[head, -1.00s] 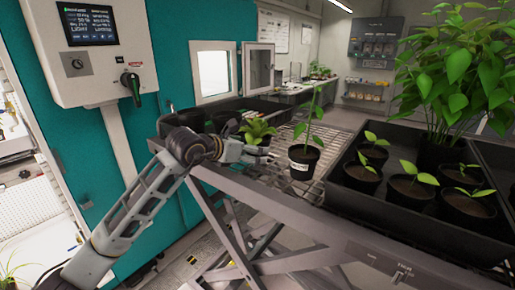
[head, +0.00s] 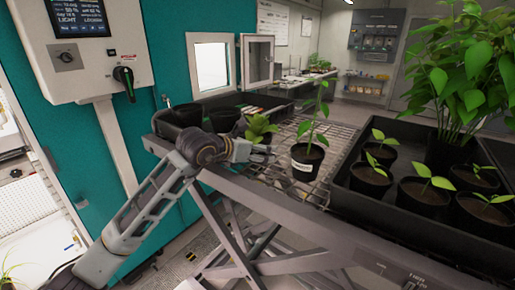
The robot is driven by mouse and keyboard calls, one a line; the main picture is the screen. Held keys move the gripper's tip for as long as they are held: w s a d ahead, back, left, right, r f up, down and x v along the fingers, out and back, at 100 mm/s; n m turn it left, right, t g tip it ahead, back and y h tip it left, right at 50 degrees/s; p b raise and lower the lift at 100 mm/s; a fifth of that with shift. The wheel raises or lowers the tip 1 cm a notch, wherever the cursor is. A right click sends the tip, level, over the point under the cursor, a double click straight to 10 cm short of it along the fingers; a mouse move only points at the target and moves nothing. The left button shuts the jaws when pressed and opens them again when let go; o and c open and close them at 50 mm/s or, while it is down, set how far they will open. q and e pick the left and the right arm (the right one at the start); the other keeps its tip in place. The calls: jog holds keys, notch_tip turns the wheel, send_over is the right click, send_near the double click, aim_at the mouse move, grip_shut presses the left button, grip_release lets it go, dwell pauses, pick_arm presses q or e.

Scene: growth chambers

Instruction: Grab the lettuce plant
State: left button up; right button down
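The lettuce plant (head: 259,127) is a low, light-green leafy rosette on the wire-topped cart, at the near end of a dark tray. Its lower part is hidden behind my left gripper and wrist. My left gripper (head: 268,153) is just in front of and below the leaves, pointing right. Its fingers are small and dark here, and I cannot tell whether they are open or shut, or whether they touch the plant. My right gripper is not in view.
A labelled black pot with a tall seedling (head: 306,160) stands close to the right of my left gripper. A black tray (head: 392,222) of several potted seedlings fills the cart's right side. A teal chamber wall (head: 75,150) with a control box (head: 95,70) stands left.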

aim_at(254, 116)
pick_arm(q)
jog(key=shift+s, duration=0.1)
jog(key=c, duration=0.4)
jog(key=shift+r, duration=0.1)
jog(key=c, duration=0.5)
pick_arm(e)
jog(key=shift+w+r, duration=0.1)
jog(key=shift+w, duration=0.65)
pick_arm(q)
jog(key=shift+r, duration=0.1)
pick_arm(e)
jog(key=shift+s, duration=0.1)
pick_arm(q)
jog(key=shift+r, duration=0.6)
notch_tip(254, 116, up, 7)
jog(key=shift+f+b, duration=0.2)
jog(key=shift+b, duration=0.4)
jog(key=shift+r, duration=1)
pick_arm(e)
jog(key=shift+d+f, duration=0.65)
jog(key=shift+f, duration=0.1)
